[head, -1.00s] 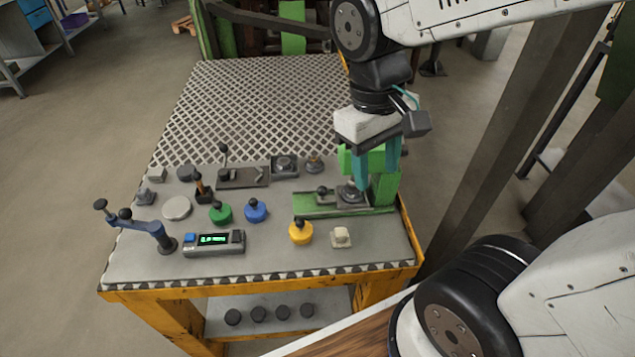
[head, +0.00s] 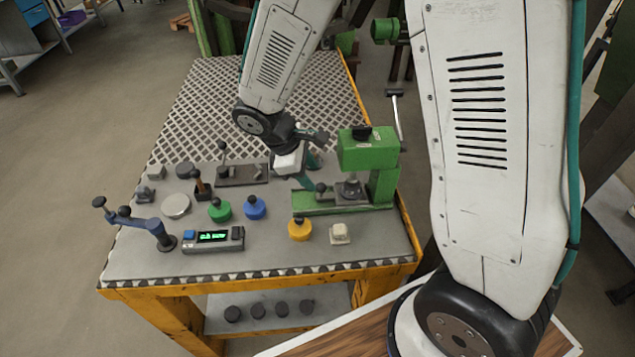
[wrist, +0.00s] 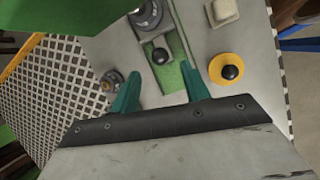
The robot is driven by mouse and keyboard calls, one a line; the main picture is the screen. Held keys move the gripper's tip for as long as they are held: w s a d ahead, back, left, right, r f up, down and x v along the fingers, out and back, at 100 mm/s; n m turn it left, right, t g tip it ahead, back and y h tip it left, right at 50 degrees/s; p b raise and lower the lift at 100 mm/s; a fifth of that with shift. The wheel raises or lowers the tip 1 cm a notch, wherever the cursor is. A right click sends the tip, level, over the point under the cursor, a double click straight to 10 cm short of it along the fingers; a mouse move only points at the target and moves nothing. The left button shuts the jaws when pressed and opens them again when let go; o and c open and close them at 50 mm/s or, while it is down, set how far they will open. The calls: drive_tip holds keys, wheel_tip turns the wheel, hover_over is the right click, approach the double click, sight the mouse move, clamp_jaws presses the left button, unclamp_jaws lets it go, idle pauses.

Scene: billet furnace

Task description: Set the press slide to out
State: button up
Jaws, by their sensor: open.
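The green press (head: 368,153) stands on the right of the table, with its long low green base reaching left. The press slide shows as a dark knob (head: 321,188) on that base, left of a round grey plate (head: 350,190) under the press head. My gripper (head: 306,176) is open and tilted, just left of the press head and near the knob end of the base. In the wrist view, my gripper (wrist: 160,80) has its two teal fingers apart. The knob (wrist: 160,57) lies just beyond the gap between the fingertips. I see no contact; the head view partly hides the fingers.
Blue (head: 255,207) and green (head: 220,210) knobs, a display box (head: 213,240) and a blue-grey lever (head: 140,222) are left. The mesh tabletop (head: 230,100) behind is clear.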

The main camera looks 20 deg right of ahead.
sight(319, 185)
drive_tip(key=x, duration=0.5)
